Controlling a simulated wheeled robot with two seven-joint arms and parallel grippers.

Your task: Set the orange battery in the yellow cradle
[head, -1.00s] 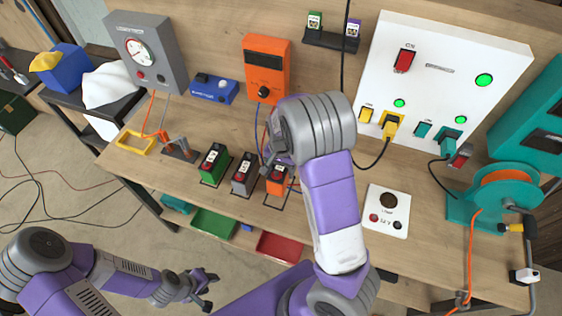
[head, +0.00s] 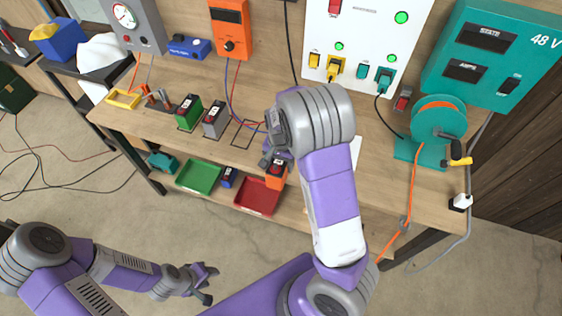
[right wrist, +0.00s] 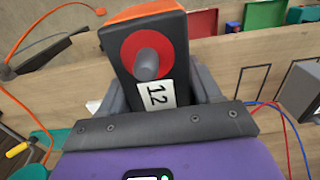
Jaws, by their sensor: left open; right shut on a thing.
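The orange battery (head: 276,178) has a black top and is held in my right gripper (head: 277,162), in front of the bench's front edge in the head view. In the right wrist view, its black top with a red ring, grey post and "12" label (right wrist: 155,94) shows between the fingers (right wrist: 165,90). The yellow cradle (head: 123,99), an empty-looking frame, sits at the bench's left end, well left of the battery. My left gripper (head: 205,284) is open and empty, low over the floor, away from the bench.
A green battery (head: 189,114) and a grey battery (head: 215,119) stand between the cradle and an empty black outline (head: 243,134). A clamp-like fixture (head: 158,98) is right of the cradle. Green (head: 198,177) and red (head: 257,197) trays sit below. Thin wires cross near my right gripper.

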